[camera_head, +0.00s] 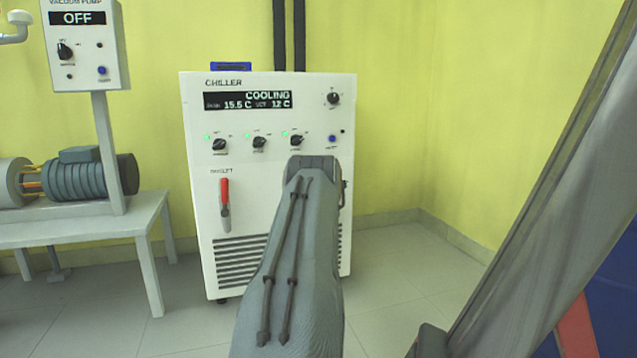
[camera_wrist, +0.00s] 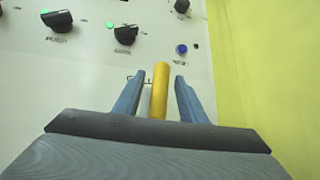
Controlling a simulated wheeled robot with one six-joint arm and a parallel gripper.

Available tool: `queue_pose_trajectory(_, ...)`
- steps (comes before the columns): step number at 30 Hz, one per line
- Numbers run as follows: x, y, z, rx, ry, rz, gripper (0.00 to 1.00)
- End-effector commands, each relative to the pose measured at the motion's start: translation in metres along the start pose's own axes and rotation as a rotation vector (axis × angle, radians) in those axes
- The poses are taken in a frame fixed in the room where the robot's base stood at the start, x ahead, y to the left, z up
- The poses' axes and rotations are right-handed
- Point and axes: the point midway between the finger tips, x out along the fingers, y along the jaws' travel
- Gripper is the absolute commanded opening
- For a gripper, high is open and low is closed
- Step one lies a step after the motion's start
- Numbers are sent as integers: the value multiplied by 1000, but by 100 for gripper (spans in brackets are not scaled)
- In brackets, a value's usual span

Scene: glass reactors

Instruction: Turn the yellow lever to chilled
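The yellow lever (camera_wrist: 158,102) stands upright on the white front of the chiller (camera_head: 266,185). In the wrist view it lies between the two blue-grey fingers of my gripper (camera_wrist: 160,76). The fingers are open, with a visible gap on each side of the lever. I cannot tell how deep the lever sits between them. In the head view my forearm covers the lever and my gripper. The chiller display (camera_head: 248,101) reads COOLING, 15.5 C and 12 C. The label above the lever is mostly hidden.
A red-handled lever (camera_head: 225,190) points up on the chiller's left side. Black knobs (camera_wrist: 126,35) and a blue button (camera_wrist: 181,48) lie above my fingers. A pump bench (camera_head: 85,238) stands at left. Open floor (camera_head: 385,287) lies right of the chiller.

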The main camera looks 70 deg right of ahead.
Motion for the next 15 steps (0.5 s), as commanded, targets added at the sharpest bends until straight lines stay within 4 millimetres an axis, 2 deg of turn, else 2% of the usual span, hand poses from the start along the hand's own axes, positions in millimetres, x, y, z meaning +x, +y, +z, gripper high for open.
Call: queue_pose_trajectory(15, -68, 0, 0, 0, 3, 0, 38)
